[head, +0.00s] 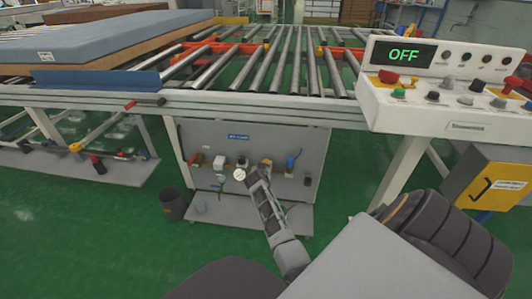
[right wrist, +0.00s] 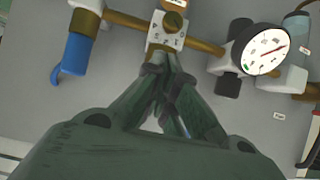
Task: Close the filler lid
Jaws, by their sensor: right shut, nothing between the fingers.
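A white block (right wrist: 165,38) with a round olive-brown cap (right wrist: 174,22) on top sits on a brass-coloured pipe in the right wrist view. I cannot tell for sure whether this cap is the filler lid, or whether it is open. My right gripper (right wrist: 168,72) is shut and empty, its fingertips at the lower edge of this block; I cannot tell whether they touch. In the head view the same gripper (head: 256,181) is in front of the grey panel (head: 225,135) under the conveyor and hides part of the fittings. My left gripper is not in view.
A round gauge (right wrist: 262,50) and a blue fitting (right wrist: 78,55) flank the block. A roller conveyor (head: 285,60) with a mattress (head: 100,37) stands above the panel. The control box (head: 440,95) reads OFF. A dark bin (head: 172,205) stands left of the panel.

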